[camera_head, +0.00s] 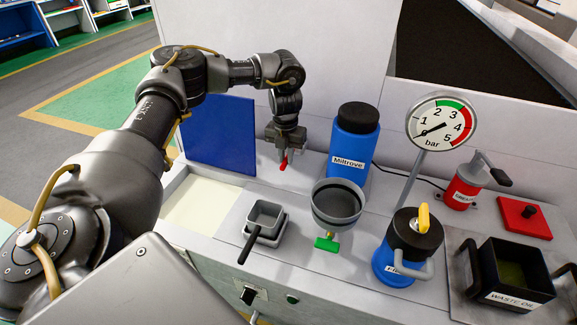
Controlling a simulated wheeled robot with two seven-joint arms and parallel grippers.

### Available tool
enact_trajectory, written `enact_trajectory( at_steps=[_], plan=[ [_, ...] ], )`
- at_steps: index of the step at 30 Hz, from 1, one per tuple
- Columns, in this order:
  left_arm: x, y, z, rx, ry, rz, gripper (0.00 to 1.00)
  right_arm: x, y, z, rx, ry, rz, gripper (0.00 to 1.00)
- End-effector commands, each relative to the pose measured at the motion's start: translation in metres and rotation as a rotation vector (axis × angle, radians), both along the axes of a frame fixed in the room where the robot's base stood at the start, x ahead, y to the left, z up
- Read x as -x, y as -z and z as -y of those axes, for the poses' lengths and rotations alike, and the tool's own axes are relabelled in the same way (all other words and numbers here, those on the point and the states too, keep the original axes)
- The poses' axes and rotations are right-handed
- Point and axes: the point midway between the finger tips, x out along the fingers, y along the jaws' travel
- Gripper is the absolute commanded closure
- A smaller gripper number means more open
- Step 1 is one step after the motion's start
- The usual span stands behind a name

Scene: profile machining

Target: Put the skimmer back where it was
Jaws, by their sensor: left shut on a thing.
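My left gripper (285,152) points down over the back of the bench, between the blue panel and the blue bottle. It is shut on a small red thing (283,163), which shows just below the fingers. Whether this is part of the skimmer I cannot tell; the rest of it is hidden or too small to see. A square grey cup with a black handle (265,216) sits on a square grey base in front of the gripper. My right gripper is not in view.
A pale shallow basin (197,204) lies at the left, before a blue panel (222,134). The Miltrove bottle (353,146), a funnel with a green valve (336,203), a blue canister (398,258), a gauge (440,123), a red can (462,188) and a waste oil bin (511,277) crowd the right.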

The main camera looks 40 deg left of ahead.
Motion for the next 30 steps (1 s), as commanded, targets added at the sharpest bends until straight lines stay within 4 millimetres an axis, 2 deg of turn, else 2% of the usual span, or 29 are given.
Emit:
enact_trajectory(
  at_steps=[3, 8, 16, 28, 29, 30],
  plan=[
    [0.0, 0.01, 0.0, 0.0, -0.002, 0.0, 1.0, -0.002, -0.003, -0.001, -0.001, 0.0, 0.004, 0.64],
    [0.0, 0.015, -0.001, 0.0, -0.002, 0.0, 1.0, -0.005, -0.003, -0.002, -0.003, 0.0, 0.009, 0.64],
    [0.001, 0.047, -0.001, 0.0, -0.004, 0.0, 1.0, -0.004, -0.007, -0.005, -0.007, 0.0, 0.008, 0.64],
    [0.001, 0.053, -0.001, 0.001, -0.004, 0.0, 1.0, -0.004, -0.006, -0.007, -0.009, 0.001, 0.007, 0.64],
    [0.001, 0.053, -0.001, 0.001, -0.004, 0.0, 0.85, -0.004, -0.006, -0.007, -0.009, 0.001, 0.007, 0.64],
    [0.001, 0.053, -0.001, 0.001, -0.004, 0.001, 0.8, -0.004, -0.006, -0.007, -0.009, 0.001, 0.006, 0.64]
  ],
)
